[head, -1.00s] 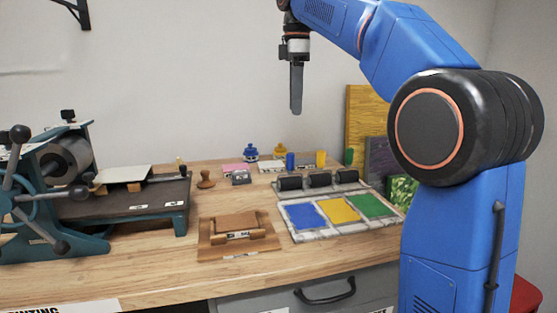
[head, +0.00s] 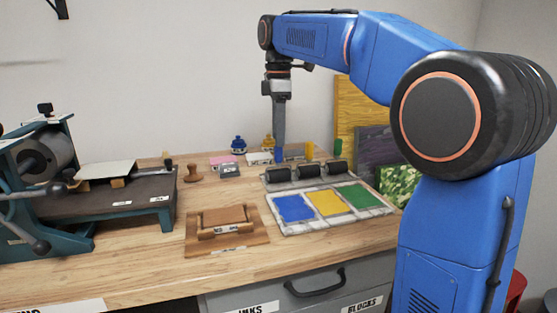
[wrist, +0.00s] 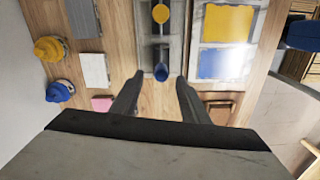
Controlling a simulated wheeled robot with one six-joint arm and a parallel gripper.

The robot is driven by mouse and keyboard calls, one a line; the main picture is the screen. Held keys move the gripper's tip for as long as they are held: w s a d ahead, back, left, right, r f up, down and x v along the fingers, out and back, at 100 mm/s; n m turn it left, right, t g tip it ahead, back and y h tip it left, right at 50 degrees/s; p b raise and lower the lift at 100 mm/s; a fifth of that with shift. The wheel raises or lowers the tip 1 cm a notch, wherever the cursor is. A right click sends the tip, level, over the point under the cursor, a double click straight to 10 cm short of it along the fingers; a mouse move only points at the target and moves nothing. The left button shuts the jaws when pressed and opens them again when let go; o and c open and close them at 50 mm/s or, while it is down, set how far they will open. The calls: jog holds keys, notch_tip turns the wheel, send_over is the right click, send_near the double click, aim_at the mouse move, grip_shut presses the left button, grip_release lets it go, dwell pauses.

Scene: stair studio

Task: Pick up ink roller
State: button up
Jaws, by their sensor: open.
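Three ink rollers stand in a row on a grey rack at the back of the bench. Each has a black drum and an upright handle: the blue-handled roller (head: 278,175), the yellow-handled roller (head: 307,171) and the green-handled roller (head: 336,168). My gripper (head: 279,143) points down just above the blue handle. In the wrist view my gripper (wrist: 160,78) is open, and the blue handle (wrist: 161,72) shows between and just beyond the fingertips, with no visible grip. The yellow handle (wrist: 160,13) is farther off. The green handle is not seen there.
An ink tray (head: 268,214) with blue, yellow and green patches lies in front of the rollers. A wooden block holder (head: 227,236), a stamp (head: 193,172) and a press (head: 40,180) are to the left. Blue (head: 238,145) and yellow (head: 267,143) bottles stand behind.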

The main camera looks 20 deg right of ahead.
aim_at(279, 162)
jog(key=shift+s+f, duration=0.15)
jog(key=shift+f, duration=2.6)
jog(key=shift+c, duration=0.2)
grip_shut()
